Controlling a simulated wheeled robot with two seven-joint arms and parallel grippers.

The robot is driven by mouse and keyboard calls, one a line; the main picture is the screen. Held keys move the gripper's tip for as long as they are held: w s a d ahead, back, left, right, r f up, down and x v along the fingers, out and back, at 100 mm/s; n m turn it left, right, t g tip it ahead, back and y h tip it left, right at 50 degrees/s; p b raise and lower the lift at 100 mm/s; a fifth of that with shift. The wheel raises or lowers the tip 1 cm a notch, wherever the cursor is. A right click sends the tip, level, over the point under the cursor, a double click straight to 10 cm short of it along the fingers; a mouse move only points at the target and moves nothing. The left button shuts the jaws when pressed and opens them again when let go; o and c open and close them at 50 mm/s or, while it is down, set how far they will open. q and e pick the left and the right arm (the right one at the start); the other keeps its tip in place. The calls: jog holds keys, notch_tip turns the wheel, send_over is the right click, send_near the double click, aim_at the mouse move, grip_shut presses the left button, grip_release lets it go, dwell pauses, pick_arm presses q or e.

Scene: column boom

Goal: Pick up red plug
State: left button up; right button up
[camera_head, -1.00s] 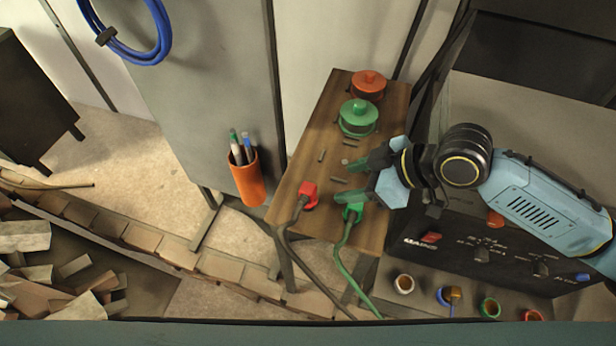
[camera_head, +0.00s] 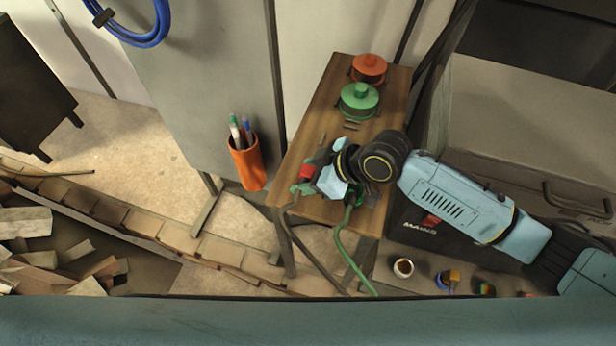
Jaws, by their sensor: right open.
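The red plug (camera_head: 307,171) is near the front left of the small wooden table, with its dark cable hanging over the front edge. My right gripper (camera_head: 304,180) is open at the red plug, with its fingers around or just above it; I cannot tell whether they touch it. The green plug (camera_head: 350,200) is just right of the red plug, partly hidden under my right gripper and wrist. Its green cable hangs over the front edge. My left gripper is not in view.
A red-orange round container (camera_head: 369,68) and a green one (camera_head: 359,101) stand at the back of the wooden table (camera_head: 329,110). An orange pen cup (camera_head: 247,165) is at the left. A dark mains box (camera_head: 420,232) is at the right, with several small cups below.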

jog(key=c, duration=1)
jog(key=shift+r, duration=0.1)
